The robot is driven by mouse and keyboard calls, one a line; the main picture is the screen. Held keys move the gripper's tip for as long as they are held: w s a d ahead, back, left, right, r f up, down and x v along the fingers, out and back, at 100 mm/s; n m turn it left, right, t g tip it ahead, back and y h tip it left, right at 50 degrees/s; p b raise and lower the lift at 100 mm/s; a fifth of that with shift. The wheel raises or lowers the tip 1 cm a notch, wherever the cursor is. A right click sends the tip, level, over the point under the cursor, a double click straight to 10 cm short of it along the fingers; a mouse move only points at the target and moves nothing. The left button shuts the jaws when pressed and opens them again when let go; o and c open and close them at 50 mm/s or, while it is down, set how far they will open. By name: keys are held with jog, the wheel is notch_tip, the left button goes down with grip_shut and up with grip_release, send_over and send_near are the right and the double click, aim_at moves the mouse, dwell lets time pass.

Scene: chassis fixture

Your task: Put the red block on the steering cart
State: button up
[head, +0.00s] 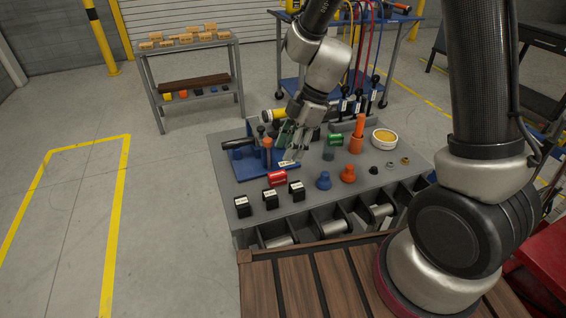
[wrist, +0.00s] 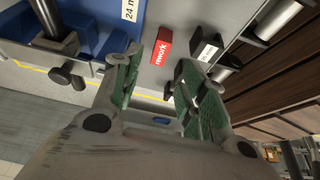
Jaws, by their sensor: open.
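The red block (head: 278,178) lies on the grey workbench (head: 225,160), near the front edge of a blue tray. In the wrist view the red block (wrist: 161,46) bears white lettering that reads "rework". My gripper (head: 293,152) is above the bench, just behind and to the right of the red block in the head view. In the wrist view my gripper (wrist: 157,80) has its green-padded fingers apart with nothing between them, and the block shows beyond the fingertips. I cannot tell which piece of furniture is the steering cart.
A blue cart (head: 292,88) with hanging cables stands behind the bench. A grey table (head: 187,46) with several tan boxes stands at the back left. Black labelled blocks (head: 270,199), blue and orange knobs, and a yellow-filled bowl (head: 384,138) crowd the bench. The floor at left is clear.

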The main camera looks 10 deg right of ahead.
jog(key=shift+v, duration=1.9)
jog(key=s+d+r+m+t+h, duration=0.1)
jog(key=s+d+r+m, duration=0.25)
jog(key=d+r, duration=0.25)
jog(key=s+d+r+m+t, duration=0.1)
jog(key=s+d+r+m, duration=0.1)
jog(key=d+r+m, duration=0.35)
jog(key=s+d+r+m+t+h, duration=0.3)
jog(key=s+d+r+m, duration=0.3)
jog(key=s+d+m, duration=0.5)
jog(key=shift+s+d+r+h, duration=0.25)
jog(key=shift+s+r+h, duration=0.05)
jog(key=shift+s, duration=0.3)
